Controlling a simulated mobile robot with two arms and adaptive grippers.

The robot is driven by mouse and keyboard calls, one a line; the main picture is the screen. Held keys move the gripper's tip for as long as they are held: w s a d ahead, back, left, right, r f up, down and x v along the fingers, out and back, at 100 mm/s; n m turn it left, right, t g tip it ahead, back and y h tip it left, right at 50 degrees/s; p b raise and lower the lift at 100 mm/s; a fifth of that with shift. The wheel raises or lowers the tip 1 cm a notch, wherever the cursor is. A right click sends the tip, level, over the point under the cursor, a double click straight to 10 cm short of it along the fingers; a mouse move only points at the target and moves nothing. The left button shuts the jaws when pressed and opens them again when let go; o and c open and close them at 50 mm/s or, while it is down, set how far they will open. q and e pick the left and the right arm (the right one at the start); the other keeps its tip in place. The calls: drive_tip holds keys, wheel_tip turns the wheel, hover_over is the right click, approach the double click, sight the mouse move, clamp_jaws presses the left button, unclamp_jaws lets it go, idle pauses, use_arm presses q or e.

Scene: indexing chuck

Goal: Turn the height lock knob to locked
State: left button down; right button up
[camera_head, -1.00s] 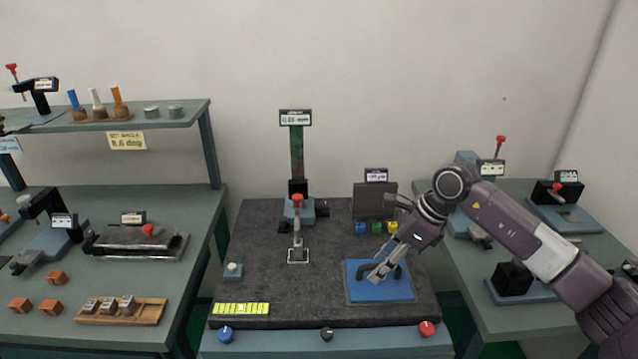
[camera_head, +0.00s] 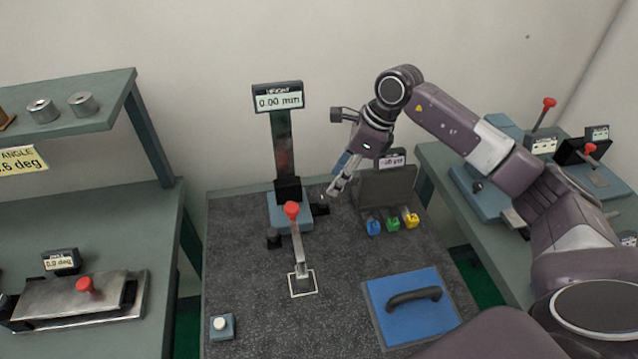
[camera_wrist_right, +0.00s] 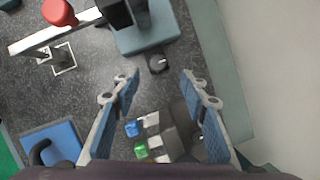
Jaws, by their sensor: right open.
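The height gauge has a dark column (camera_head: 285,150) on a blue-grey base (camera_head: 290,217), with a display (camera_head: 278,97) reading 0.00 mm. A black knob (camera_head: 320,206) stands at the base's right side; it also shows in the right wrist view (camera_wrist_right: 157,64), with a light mark on top. Another dark knob (camera_head: 274,238) stands at the front left. I cannot tell from labels which is the height lock knob. My right gripper (camera_head: 334,191) is open and empty, just above and near the right knob. In the wrist view the knob appears between and beyond the fingertips (camera_wrist_right: 160,75). My left gripper is out of view.
Blue, green and yellow blocks (camera_head: 392,222) sit by a grey panel (camera_head: 388,188) to the right. A blue plate (camera_head: 405,283) with a black handle lies at the front right. The mat's front middle is clear.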

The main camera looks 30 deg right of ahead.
sight(324, 199)
drive_tip(key=p+x, duration=0.2)
drive_tip(key=x, duration=0.4)
drive_tip(key=shift+s+a+f, duration=0.1)
drive_tip(key=shift+a+f, duration=0.1)
drive_tip(key=shift+f, duration=0.3)
clamp_jaws()
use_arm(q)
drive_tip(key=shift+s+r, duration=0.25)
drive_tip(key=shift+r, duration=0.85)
